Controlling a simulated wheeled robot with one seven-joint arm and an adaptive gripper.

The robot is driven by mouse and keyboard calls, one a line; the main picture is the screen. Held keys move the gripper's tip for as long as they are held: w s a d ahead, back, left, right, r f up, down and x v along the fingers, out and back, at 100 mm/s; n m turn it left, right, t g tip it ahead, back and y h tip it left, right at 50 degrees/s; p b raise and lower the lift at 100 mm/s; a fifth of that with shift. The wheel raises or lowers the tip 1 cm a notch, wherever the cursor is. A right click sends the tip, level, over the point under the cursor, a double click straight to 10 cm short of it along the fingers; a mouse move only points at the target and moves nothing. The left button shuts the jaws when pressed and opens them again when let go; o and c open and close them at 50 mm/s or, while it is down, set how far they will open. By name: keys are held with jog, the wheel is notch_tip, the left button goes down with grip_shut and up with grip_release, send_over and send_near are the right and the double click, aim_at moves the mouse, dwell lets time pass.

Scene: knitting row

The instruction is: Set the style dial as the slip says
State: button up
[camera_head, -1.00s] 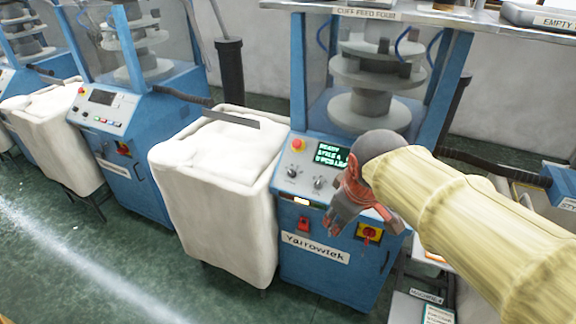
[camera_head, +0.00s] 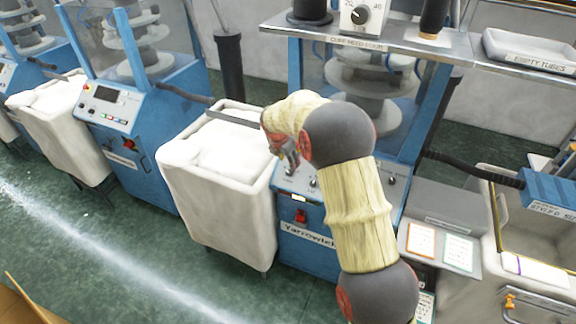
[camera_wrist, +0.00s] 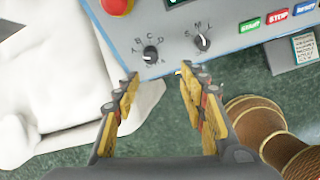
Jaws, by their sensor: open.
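The control panel of the blue knitting machine (camera_head: 300,240) carries two black dials in the wrist view. The left dial (camera_wrist: 150,53) is ringed by letters including A, B, C and D, and the right dial (camera_wrist: 202,42) by S, M, L. I cannot read either setting surely. My gripper (camera_wrist: 158,80) is open and empty, its yellow-padded fingertips just below the lettered dial in the picture, touching neither dial. In the head view my gripper (camera_head: 284,155) is over the panel and hides its upper left. Two printed sheets (camera_head: 421,240) (camera_head: 459,249) lie right of the machine; their text is unreadable.
A red mushroom button (camera_wrist: 117,5) sits above the dials. START, STOP and RESET buttons (camera_wrist: 277,19) are to their right. A white fabric bin (camera_head: 222,195) stands left of the machine. A shelf (camera_head: 360,40) crosses above the panel.

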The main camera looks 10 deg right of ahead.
aim_at(289, 173)
jog(key=w+f+n, duration=0.1)
jog(key=f, duration=0.2)
jog(key=w+f, duration=0.2)
jog(key=f, duration=0.2)
jog(key=w+d+f+n+p, duration=0.1)
jog(key=w+f, duration=0.1)
jog(key=f, duration=0.2)
jog(key=shift+w+d+f+n, duration=0.1)
jog(key=shift+f+n, duration=0.1)
jog(key=shift+n, duration=0.1)
jog(key=shift+c, duration=1.3)
jog(key=c, duration=0.7)
grip_shut()
